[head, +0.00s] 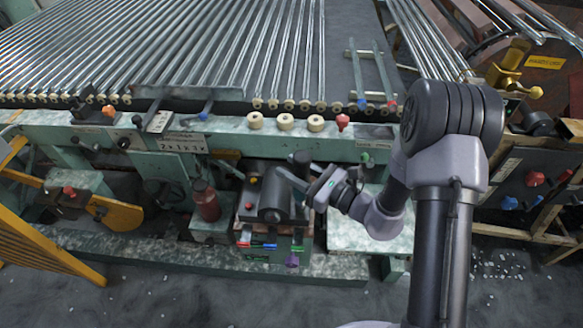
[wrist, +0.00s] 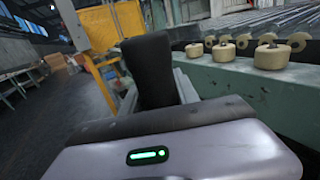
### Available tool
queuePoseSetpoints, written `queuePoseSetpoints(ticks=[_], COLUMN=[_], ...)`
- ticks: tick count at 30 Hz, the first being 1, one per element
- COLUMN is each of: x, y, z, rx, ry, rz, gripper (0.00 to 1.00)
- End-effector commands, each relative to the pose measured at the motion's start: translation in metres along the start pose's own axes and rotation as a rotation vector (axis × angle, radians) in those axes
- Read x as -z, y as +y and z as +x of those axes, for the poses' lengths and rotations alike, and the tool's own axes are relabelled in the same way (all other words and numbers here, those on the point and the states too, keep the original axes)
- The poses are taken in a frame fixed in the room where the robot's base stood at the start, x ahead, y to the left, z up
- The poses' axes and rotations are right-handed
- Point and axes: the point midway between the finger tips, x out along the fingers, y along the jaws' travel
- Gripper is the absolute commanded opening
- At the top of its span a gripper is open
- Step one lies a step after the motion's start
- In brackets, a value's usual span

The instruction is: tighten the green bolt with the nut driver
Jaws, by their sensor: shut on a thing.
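My gripper (head: 296,178) is over the dark machine (head: 270,205) at the front of the bench, shut on a dark thing that is mostly hidden. I cannot tell whether that is the nut driver. In the wrist view a black upright block (wrist: 150,70) stands beyond my gripper's housing; the fingertips are not clear there. A small green piece (head: 297,248) sits low on the machine's front, right of a red and a blue one. A green knob (head: 366,157) is on the bench front, right of my gripper. I cannot tell which green part is the bolt.
Cream rollers (head: 285,122) line the bench edge and show in the wrist view (wrist: 272,57). A red knob (head: 342,121) is right of them. A red bottle (head: 205,201) stands left of the machine. Glass tubes lie behind. The floor in front is mostly clear.

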Motion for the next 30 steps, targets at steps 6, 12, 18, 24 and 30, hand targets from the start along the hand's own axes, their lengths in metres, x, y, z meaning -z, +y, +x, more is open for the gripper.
queuePoseSetpoints(ticks=[6, 12, 18, 24, 30], x=[0.001, 0.003, 0.005, 0.007, 0.009], y=[0.000, 0.000, 0.000, 0.000, 0.000], z=[0.000, 0.000, 0.000, 0.000, 0.000], rx=[0.001, 0.001, 0.001, 0.001, 0.001], ry=[-0.001, -0.001, -0.002, -0.002, -0.002], rz=[-0.001, -0.001, -0.001, -0.001, -0.001], gripper=[0.00, 0.00, 0.00, 0.00, 0.00])
